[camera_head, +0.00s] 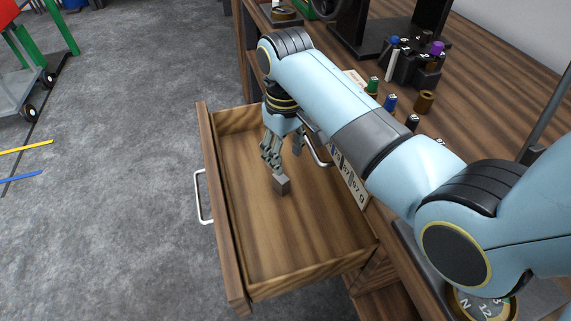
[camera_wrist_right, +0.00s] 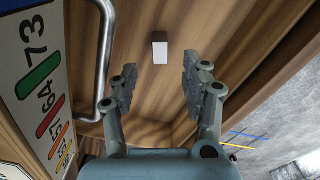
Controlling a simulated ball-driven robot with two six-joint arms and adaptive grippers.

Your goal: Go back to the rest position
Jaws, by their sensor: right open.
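My right gripper (camera_head: 286,158) points down into the open wooden drawer (camera_head: 300,275), its two fingers spread apart with nothing between the pads. In the right wrist view the open fingers (camera_wrist_right: 160,80) frame a small grey block (camera_wrist_right: 160,48) beyond their tips. The block also shows in the head view (camera_head: 281,185), on the drawer floor just by the near fingertip. Whether the fingertip touches it I cannot tell. My left gripper is out of view.
The drawer has a metal handle (camera_head: 199,197) on its front. Another handle (camera_wrist_right: 103,60) and a numbered label (camera_wrist_right: 35,85) are on the desk side. Grey floor lies left.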

